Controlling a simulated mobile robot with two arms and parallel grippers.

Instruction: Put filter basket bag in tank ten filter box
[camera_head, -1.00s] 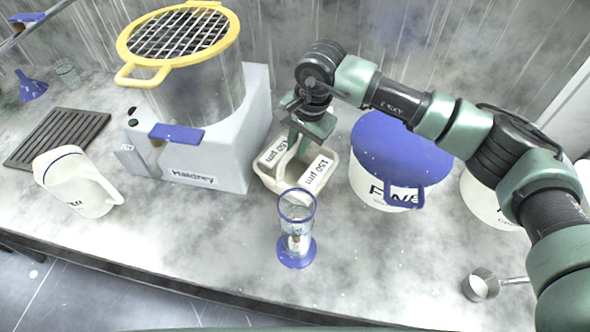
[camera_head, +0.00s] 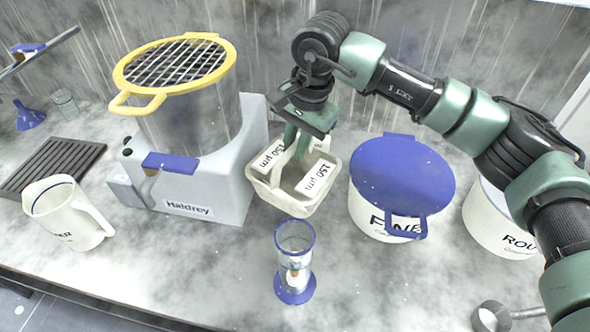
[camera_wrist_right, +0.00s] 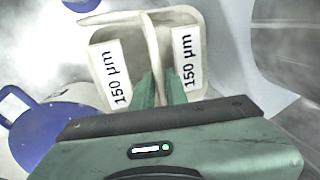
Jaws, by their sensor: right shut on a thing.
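The filter basket bag (camera_head: 299,203) is a cream, open-topped basket with a middle handle and labels reading 150 µm. In the head view it hangs between the grey Haldrey machine and the white bucket with the blue lid. My right gripper (camera_head: 299,146) comes down from above and is shut on its handle. The right wrist view also shows the basket (camera_wrist_right: 185,88) below the green fingers (camera_wrist_right: 160,90). No tank or filter box marked ten shows. My left gripper is not in view.
The Haldrey machine (camera_head: 235,165) with a yellow-rimmed strainer pot (camera_head: 195,115) stands close left. The blue-lidded bucket (camera_head: 400,170) is close right. A clear cylinder with blue base (camera_head: 295,288) stands in front. A white jug (camera_head: 72,225) and dark rack (camera_head: 50,165) are at left.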

